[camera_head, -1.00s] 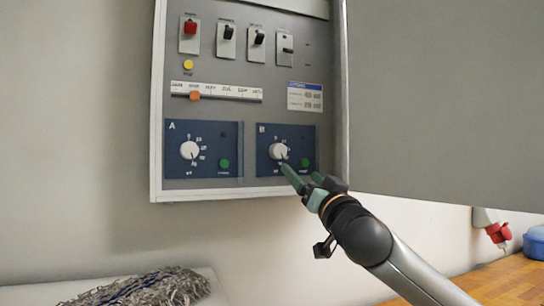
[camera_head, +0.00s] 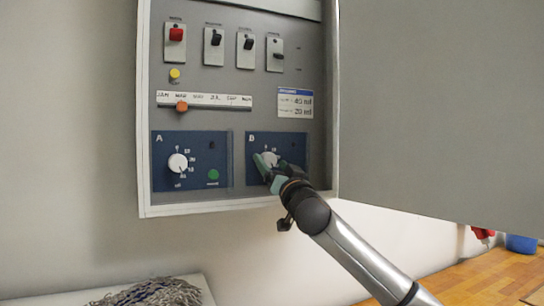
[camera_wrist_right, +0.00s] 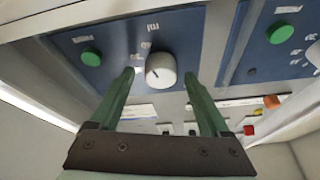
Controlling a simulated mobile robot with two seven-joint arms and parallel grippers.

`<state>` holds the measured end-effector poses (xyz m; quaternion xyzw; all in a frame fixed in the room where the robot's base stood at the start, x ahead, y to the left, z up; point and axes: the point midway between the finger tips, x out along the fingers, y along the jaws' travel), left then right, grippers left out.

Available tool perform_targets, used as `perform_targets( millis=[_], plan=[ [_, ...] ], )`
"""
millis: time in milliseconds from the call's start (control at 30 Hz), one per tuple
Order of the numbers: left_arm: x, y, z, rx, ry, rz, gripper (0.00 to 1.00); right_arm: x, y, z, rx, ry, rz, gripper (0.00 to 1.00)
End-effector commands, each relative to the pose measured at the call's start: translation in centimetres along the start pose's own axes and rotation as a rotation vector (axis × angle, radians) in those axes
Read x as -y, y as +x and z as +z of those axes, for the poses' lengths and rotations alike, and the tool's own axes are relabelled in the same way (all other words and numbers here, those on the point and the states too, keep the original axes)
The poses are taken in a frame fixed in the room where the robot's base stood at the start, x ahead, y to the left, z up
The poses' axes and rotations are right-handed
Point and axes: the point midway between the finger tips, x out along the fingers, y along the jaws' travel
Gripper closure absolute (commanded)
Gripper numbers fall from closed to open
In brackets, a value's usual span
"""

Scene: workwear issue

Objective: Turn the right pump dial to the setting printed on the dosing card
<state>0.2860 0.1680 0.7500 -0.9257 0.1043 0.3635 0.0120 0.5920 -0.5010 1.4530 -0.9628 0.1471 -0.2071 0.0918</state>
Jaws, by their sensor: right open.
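My right gripper (camera_head: 266,163) is open, with one green finger on each side of the knob in the wrist view (camera_wrist_right: 160,75). I see gaps beside the knob; contact cannot be told. The dosing card (camera_head: 295,103) is white with a blue header, above panel B. It shows 40 ml over 20 ml; its row labels are too small to read. My left gripper is not in view.
Panel A (camera_head: 222,145) with its white dial (camera_head: 178,163) and green button (camera_head: 213,175) is to the left. Above are several switches, a yellow button (camera_head: 174,74) and an orange slider (camera_head: 182,106). The grey cabinet door (camera_head: 440,110) stands open at right, close to my arm.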

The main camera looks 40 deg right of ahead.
Motion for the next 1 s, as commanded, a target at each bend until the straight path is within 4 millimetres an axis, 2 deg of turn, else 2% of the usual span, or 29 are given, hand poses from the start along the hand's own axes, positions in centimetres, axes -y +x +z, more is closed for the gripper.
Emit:
perform_targets(
  millis=[367,1000],
  plan=[
    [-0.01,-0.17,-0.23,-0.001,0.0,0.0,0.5,-0.01,0.53,0.04,0.0,-0.001,0.0,0.2],
    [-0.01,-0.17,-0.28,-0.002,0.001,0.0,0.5,-0.03,0.51,0.03,0.0,-0.001,0.001,0.9]
  ],
)
